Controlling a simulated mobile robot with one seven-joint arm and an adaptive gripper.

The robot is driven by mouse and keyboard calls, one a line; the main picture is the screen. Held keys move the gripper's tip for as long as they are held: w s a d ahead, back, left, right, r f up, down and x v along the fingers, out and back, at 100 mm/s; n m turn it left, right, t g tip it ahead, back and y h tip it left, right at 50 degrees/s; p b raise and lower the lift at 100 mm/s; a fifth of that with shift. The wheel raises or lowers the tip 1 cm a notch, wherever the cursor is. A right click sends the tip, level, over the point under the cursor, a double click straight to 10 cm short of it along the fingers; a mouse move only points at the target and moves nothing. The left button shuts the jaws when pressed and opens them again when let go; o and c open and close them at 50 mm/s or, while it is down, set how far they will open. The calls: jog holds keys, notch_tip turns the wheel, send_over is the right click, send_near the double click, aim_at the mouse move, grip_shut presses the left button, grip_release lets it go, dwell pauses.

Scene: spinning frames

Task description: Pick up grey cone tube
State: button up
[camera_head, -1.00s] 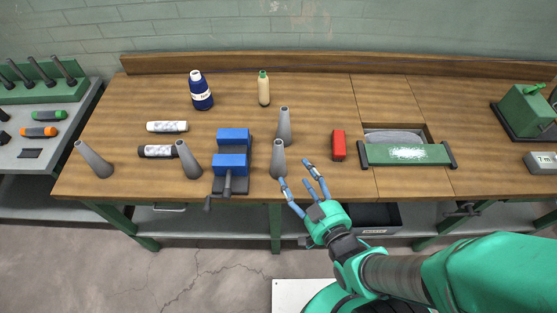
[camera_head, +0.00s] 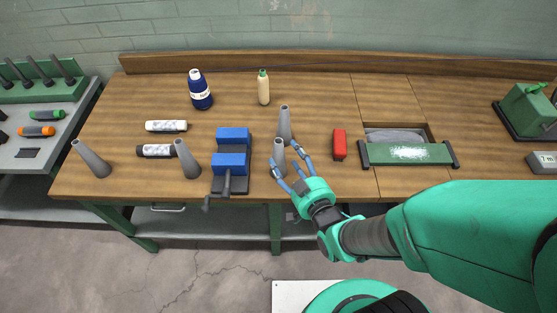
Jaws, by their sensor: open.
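Several grey cone tubes stand upright on the wooden workbench (camera_head: 230,110). The front middle cone tube (camera_head: 279,156) is right by my gripper (camera_head: 284,164). My gripper is open, with one finger near the cone's lower front and the other to its right; I cannot tell whether they touch it. A second cone tube (camera_head: 284,123) stands just behind, close to the right finger. Another cone tube (camera_head: 187,160) stands left of the blue vise (camera_head: 231,150), and one more (camera_head: 91,160) stands at the bench's left end.
A red block (camera_head: 339,145) and a green-fronted tray (camera_head: 408,155) lie to the right. A dark blue bottle (camera_head: 200,92) and a cream bottle (camera_head: 263,88) stand at the back.

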aim_at(283, 152)
jog(key=shift+w+a+f, duration=0.1)
jog(key=shift+w+a, duration=0.05)
jog(key=shift+w, duration=0.2)
jog(key=shift+f+b+x, duration=0.2)
jog(key=shift+b+x, duration=0.45)
jog(key=shift+x, duration=1.95)
jog(key=shift+s, duration=0.1)
jog(key=shift+c, duration=0.3)
jog(key=c, duration=0.9)
jog(key=shift+c, duration=0.2)
